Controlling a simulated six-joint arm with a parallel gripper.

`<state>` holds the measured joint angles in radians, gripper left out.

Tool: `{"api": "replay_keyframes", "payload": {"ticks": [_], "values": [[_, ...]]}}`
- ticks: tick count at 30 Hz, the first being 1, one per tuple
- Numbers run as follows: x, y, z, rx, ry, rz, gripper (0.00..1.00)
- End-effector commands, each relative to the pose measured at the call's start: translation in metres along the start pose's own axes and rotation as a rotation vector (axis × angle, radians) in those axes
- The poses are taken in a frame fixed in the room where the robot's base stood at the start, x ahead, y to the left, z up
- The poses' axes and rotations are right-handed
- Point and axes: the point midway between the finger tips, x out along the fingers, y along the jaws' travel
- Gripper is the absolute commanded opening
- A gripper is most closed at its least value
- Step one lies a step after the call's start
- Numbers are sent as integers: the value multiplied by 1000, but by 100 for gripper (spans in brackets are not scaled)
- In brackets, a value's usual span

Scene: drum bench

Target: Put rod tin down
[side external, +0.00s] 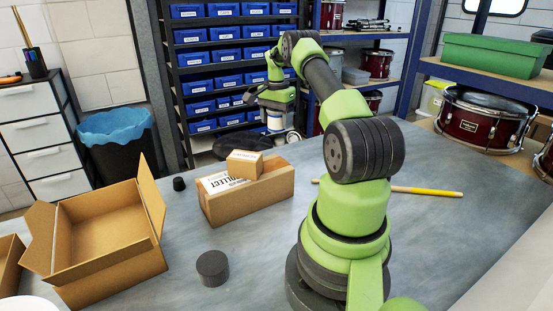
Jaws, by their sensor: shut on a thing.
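My gripper (275,107) is at the far side of the bench, small in the side external view and pointing down. It is shut on a small white and blue tin (275,123), which looks like the rod tin. The tin is upright below the jaws. Its lower end is near the far part of the bench, and I cannot tell whether it touches anything. My arm and the gripper body hide part of the area around it.
A closed carton (255,196) with a small box (244,163) on top stands mid-bench. An open carton (108,236) is at left. A dark cylinder (212,267) and small black knob (179,184) stand nearby. A yellow-ended stick (428,191) lies right. The bench's right side is mostly clear.

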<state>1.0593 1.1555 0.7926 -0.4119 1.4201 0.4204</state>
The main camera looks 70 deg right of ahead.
Motion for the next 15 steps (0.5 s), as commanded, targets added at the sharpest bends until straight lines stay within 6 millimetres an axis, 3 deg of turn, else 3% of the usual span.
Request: {"api": "replay_keyframes", "payload": {"ticks": [6,15], "values": [[44,0,1,-1,-4,3,36],[81,0,1,-2,-3,0,36]]}}
